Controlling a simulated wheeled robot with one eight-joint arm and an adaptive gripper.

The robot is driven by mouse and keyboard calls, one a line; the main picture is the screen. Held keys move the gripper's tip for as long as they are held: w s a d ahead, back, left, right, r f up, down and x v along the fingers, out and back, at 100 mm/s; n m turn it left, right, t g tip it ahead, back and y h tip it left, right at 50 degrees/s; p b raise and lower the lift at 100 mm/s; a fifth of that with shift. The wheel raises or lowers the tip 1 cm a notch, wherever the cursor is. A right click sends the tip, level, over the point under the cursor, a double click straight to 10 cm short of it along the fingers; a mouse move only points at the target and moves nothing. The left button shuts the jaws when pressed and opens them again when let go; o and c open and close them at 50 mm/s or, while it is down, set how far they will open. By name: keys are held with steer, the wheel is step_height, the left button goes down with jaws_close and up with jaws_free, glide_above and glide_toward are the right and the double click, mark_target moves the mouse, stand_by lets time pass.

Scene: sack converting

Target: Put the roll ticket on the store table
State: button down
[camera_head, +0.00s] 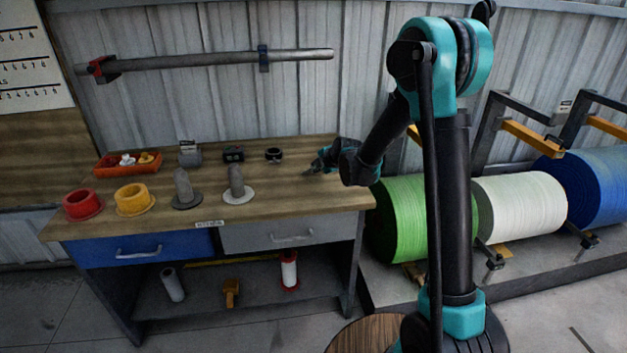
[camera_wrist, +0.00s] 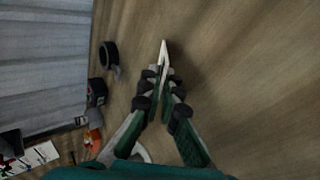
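My gripper (camera_head: 311,169) is low over the right part of the wooden table top (camera_head: 290,200). In the wrist view my gripper (camera_wrist: 160,76) has its fingertips nearly together on a thin, pale card (camera_wrist: 163,53), which looks like the roll ticket. The card is seen edge-on and sticks out past the fingertips. Its print cannot be read, and it is too small to make out in the head view. Whether it touches the table top cannot be told. The wood around it is bare.
A dark ring (camera_head: 273,155) and a dark device (camera_head: 233,154) lie left of my gripper. Two grey cones (camera_head: 237,182) (camera_head: 184,188), yellow (camera_head: 134,199) and red (camera_head: 83,204) rings and an orange tray (camera_head: 113,167) stand further left. Large rolls, including a green one (camera_head: 405,217), are at right.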

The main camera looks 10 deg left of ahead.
steer(key=c, duration=1.9)
jaws_free()
steer(key=v, duration=0.8)
steer(key=shift+r, duration=0.1)
step_height(320, 180, up, 8)
steer(key=s+d, duration=0.1)
steer(key=s, duration=0.1)
steer(key=s+d+f+m+g+h, duration=0.1)
steer(key=s+d+f+m+h, duration=0.1)
steer(key=s+d+f+m, duration=0.3)
steer(key=s+d+f+m+g+h, duration=0.1)
steer(key=s+d+f+m+h, duration=0.1)
steer(key=s+d+f+m, duration=0.4)
steer(key=s+d+f+m+g+h, duration=0.1)
steer(key=s+d+f+m, duration=0.4)
steer(key=s+d+m, duration=0.8)
steer(key=shift+s+d+f+m+g+h, duration=0.15)
steer(key=shift+s+m+g+h, duration=0.1)
steer(key=shift+s, duration=1.45)
steer(key=shift+s+d+f+m+g+h, duration=0.15)
steer(key=shift+s+m+g, duration=0.1)
steer(key=shift+s, duration=1.5)
